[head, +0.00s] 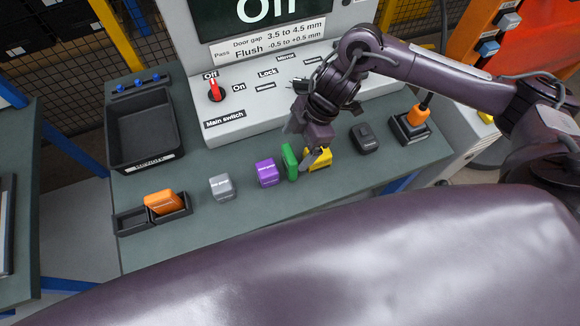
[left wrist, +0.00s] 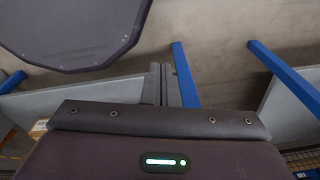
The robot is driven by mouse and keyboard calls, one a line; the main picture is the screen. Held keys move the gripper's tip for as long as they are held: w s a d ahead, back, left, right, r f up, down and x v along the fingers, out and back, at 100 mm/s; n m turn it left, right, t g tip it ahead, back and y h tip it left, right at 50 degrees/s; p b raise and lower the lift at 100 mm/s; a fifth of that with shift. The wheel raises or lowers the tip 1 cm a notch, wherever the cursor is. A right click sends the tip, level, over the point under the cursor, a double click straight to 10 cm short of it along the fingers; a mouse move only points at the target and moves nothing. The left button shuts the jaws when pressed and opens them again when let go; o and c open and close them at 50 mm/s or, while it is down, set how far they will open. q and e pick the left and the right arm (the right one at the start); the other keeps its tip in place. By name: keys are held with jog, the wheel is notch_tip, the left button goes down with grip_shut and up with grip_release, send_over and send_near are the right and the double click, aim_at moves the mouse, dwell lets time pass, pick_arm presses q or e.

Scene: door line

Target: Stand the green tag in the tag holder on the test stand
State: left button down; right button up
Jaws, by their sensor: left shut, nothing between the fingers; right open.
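The green tag (head: 290,162) is a thin upright block on the bench, between a purple block and a yellow block. My right gripper (head: 303,153) is open and low over the bench, right beside the green tag. One finger shows between the green tag and the yellow block; the other finger is hard to make out. A black holder with two compartments (head: 131,221) lies at the front left of the bench, an orange block in its right compartment and the left one empty. I cannot tell whether this is the tag holder. My left gripper (left wrist: 164,72) is shut and empty, away from the bench.
Purple (head: 267,173), grey (head: 221,187) and yellow (head: 319,158) blocks stand in a row with the green tag. A black bin (head: 142,125), the grey console with a red switch (head: 215,90), a dark device (head: 364,138) and an orange-topped dock (head: 410,128) surround them. The front bench strip is clear.

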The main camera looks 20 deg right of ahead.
aim_at(285, 167)
jog(key=p+x, duration=0.1)
jog(key=x, duration=0.4)
jog(key=d+p+x, duration=0.1)
jog(key=x, duration=0.1)
jog(key=shift+a+f+p, duration=0.15)
jog(key=shift+f+p, duration=0.15)
jog(key=shift+f, duration=0.15)
jog(key=shift+a+f, duration=0.1)
jog(key=shift+f, duration=0.25)
jog(key=c, duration=1.2)
pick_arm(q)
jog(key=d+r, duration=0.2)
jog(key=r, duration=0.1)
jog(key=shift+d, duration=0.2)
pick_arm(e)
jog(key=shift+r, duration=0.2)
